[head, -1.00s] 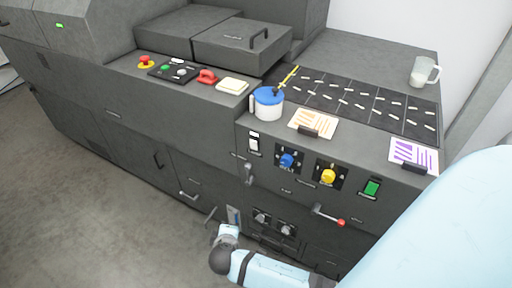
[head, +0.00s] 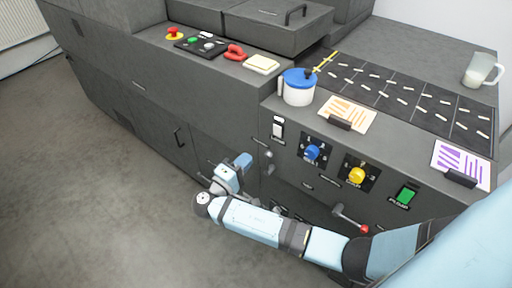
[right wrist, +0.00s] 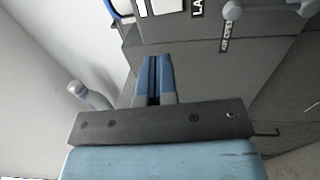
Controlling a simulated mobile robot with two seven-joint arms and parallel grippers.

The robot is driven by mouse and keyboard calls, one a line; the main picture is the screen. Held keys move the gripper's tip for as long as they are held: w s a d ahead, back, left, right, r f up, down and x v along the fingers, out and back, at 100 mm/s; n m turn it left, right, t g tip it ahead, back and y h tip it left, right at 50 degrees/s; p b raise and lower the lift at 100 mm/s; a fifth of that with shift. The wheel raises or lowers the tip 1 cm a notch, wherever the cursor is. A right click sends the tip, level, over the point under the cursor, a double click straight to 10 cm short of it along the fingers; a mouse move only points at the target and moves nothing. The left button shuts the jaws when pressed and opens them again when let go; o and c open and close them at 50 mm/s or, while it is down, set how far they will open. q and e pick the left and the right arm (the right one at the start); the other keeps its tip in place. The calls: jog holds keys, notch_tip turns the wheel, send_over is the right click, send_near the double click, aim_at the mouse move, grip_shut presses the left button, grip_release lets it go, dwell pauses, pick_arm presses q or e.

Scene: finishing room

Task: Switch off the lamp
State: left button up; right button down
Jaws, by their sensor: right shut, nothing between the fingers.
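A white rocker switch (head: 278,128) in a dark frame sits upright on the front of the grey cabinet, left of the blue dial. In the right wrist view the white switch (right wrist: 160,7) is cut off by the top edge, beside a black label (right wrist: 197,8) starting with "LA". Which way it is pressed I cannot tell. My right gripper (head: 244,160) is shut and empty, below and left of the switch and apart from it. Its blue fingers (right wrist: 154,82) point toward the cabinet front in the right wrist view. My left gripper is out of view. No lamp itself is visible.
A blue dial (head: 313,152), a yellow dial (head: 357,175) and a green switch (head: 406,195) are right of the white switch. A lever with a red tip (head: 363,229) juts out lower down. A blue-lidded pot (head: 298,92) stands above the switch. Floor at left is free.

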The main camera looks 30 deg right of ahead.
aim_at(275, 128)
jog(key=p+x, duration=0.1)
jog(key=x, duration=1)
jog(key=shift+d+r, duration=0.15)
jog(key=shift+d, duration=0.15)
jog(key=shift+w+d, duration=0.25)
jog(key=shift+d, duration=0.4)
jog(key=shift+p, duration=0.3)
jog(key=shift+w+d+r+g+p, duration=0.1)
jog(key=shift+d+r+g+p, duration=0.1)
jog(key=shift+r+g+p, duration=0.15)
jog(key=shift+f, duration=0.1)
jog(key=shift+d, duration=0.1)
